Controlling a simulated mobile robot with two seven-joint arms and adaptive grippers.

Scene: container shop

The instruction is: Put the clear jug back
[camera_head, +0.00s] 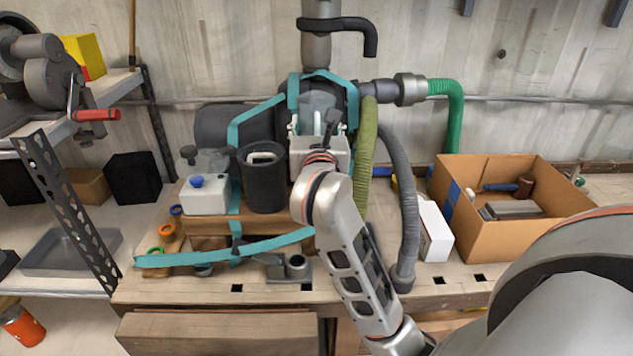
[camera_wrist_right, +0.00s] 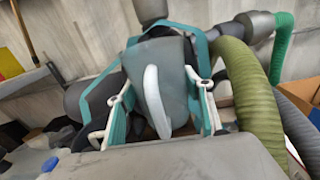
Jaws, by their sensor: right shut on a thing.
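The clear jug (camera_head: 317,104), smoky and see-through with a pale handle, is in front of the dark machine with teal bands at the back of the bench. My right gripper (camera_head: 319,128) is shut on it from the near side. In the right wrist view the jug (camera_wrist_right: 165,75) is between the two fingers of my gripper (camera_wrist_right: 160,105), its pale handle facing the camera. The jug's far side and base are hidden, and I cannot tell whether it touches the machine. My left gripper is in neither view.
A dark bin (camera_head: 264,185) and a white box with a blue knob (camera_head: 205,194) stand left of my arm. Green and grey hoses (camera_head: 408,205) hang close on its right. A cardboard box (camera_head: 500,235) and a white carton (camera_head: 435,231) stand further right.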

